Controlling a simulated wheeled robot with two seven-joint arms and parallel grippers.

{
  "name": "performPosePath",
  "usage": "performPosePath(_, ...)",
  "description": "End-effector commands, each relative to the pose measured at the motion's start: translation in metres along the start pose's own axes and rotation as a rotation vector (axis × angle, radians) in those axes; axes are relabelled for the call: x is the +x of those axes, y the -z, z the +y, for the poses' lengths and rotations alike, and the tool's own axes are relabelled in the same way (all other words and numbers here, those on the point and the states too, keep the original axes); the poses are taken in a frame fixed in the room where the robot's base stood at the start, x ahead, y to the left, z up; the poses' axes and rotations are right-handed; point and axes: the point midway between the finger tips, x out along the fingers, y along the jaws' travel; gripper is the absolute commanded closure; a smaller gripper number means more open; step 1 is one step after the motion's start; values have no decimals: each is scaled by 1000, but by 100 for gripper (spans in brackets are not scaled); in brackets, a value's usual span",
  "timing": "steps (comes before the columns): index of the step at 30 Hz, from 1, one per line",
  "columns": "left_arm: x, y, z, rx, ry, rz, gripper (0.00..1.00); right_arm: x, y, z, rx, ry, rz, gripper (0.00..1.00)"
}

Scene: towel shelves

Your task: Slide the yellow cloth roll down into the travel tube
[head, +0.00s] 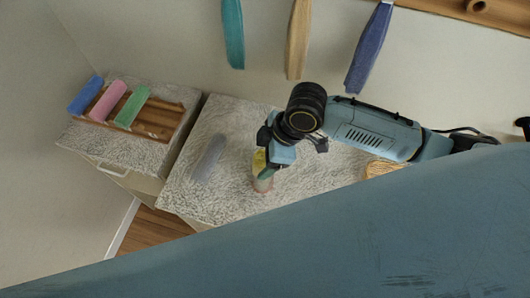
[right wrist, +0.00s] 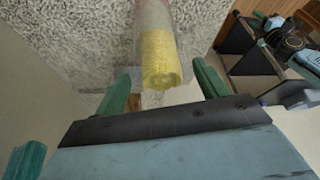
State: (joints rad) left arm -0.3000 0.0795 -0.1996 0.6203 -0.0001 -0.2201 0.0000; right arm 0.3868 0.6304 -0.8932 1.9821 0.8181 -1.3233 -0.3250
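The yellow cloth roll (head: 259,160) stands in the mouth of the pinkish, see-through travel tube (head: 263,185) on the speckled top. In the right wrist view the yellow roll (right wrist: 160,60) shows its end toward me, and the tube (right wrist: 152,16) continues beyond it. My right gripper (head: 267,163) is above the tube, by the roll's upper end. Its green fingers (right wrist: 162,85) are apart on either side of the roll, with a visible gap at each side. How deep the roll sits is hard to tell. My left gripper is not in view.
Blue (head: 85,95), pink (head: 108,101) and green (head: 132,105) rolls lie on a wooden rack (head: 155,124) at the left. Several towels hang on the back wall. A round wooden item (head: 383,168) is at the right.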

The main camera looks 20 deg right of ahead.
Motion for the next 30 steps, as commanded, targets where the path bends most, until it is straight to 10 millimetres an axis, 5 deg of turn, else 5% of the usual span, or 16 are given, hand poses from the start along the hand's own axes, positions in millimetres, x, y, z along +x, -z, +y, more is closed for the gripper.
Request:
performPosePath(11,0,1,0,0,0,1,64,-13,0,1,0,-2,2,27)
performPosePath(24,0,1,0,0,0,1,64,-106,0,1,-2,-4,0,27)
performPosePath(30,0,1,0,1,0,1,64,-129,0,0,-1,-1,0,27)
